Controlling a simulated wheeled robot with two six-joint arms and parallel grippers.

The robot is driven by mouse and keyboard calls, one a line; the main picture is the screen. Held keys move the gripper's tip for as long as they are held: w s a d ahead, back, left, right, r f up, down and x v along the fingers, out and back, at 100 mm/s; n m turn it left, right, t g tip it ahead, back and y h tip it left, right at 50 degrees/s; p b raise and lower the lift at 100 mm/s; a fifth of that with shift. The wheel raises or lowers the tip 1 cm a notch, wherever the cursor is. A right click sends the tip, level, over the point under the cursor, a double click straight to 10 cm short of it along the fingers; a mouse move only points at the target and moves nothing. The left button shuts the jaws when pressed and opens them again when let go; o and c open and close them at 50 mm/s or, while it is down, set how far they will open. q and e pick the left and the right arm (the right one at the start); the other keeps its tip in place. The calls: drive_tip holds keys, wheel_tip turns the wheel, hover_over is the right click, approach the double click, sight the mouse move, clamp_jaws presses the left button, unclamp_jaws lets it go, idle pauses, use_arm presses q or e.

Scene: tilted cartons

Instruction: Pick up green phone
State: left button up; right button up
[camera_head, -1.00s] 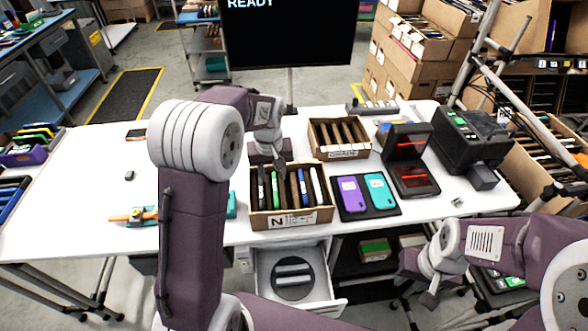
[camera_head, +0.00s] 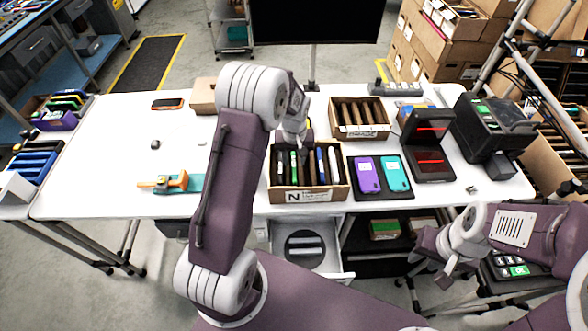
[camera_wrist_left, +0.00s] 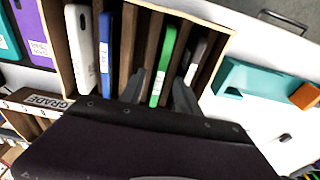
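The green phone (camera_head: 294,164) stands on edge in a slot of the front cardboard carton (camera_head: 312,194), which is marked N. In the left wrist view the green phone (camera_wrist_left: 165,60) shows as a bright green strip between dark dividers. My left gripper (camera_head: 304,142) is over the back part of this carton. In the left wrist view its two dark fingers (camera_wrist_left: 158,92) are apart, one on each side of the green phone's near end. I cannot tell whether they touch it. My right gripper (camera_head: 427,282) hangs below the table's front edge at the right; its fingers are too unclear to judge.
The same carton also holds a white phone (camera_wrist_left: 84,45) and a blue phone (camera_wrist_left: 105,50). A second carton (camera_head: 362,131) stands behind it. A black tray (camera_head: 382,192) with purple and teal phones lies to the right. The white table's left part (camera_head: 105,150) is mostly clear.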

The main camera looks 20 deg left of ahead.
sight(293, 163)
use_arm(q)
drive_tip(key=shift+w+a+f, duration=0.1)
drive_tip(key=shift+w+f, duration=0.05)
drive_tip(key=shift+f, duration=0.5)
drive_tip(key=shift+w+a+f, duration=0.1)
drive_tip(key=shift+f, duration=0.5)
drive_tip(key=shift+r, duration=0.1)
clamp_jaws()
